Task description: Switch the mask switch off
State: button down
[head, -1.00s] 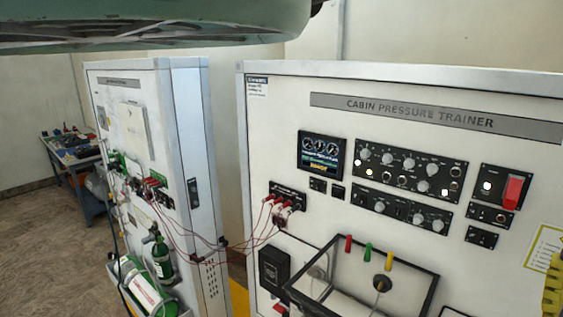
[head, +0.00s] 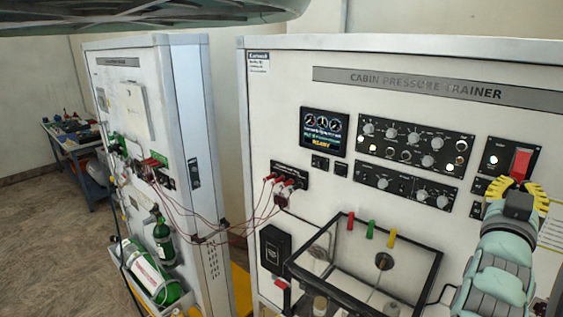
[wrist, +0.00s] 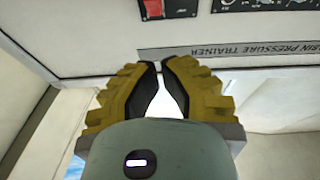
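The Cabin Pressure Trainer panel (head: 320,85) fills the right of the head view. A black plate with a lit white lamp (head: 493,160) and a red guarded switch (head: 521,161) sits at its upper right. Which control is the mask switch I cannot tell; labels are too small. My gripper (head: 517,184) has yellow fingers just below the red switch in the head view; contact cannot be judged. In the wrist view my gripper (wrist: 158,68) has its fingertips nearly together, with a thin gap and nothing held. The red switch (wrist: 153,9) shows at that view's top edge, upside down.
Knob panels (head: 415,145) lie left of my gripper. A clear box (head: 365,265) with coloured fittings juts out below. Red leads (head: 225,235) run to the left cabinet (head: 125,75), which carries green cylinders (head: 152,278). A cluttered table (head: 75,140) stands far left.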

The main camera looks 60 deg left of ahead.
notch_tip(320, 180, down, 6)
jog(key=a+g, duration=0.2)
jog(key=g, duration=0.2)
jog(key=shift+s+a+r+g+h+b, duration=0.2)
jog(key=shift+s+g+h+b, duration=0.1)
jog(key=shift+s+g+b, duration=0.15)
jog(key=shift+w+f, duration=0.15)
jog(key=b+x, duration=0.2)
jog(key=x, duration=1.2)
dwell(0.3)
jog(key=shift+d, duration=0.15)
jog(key=shift+b, duration=0.45)
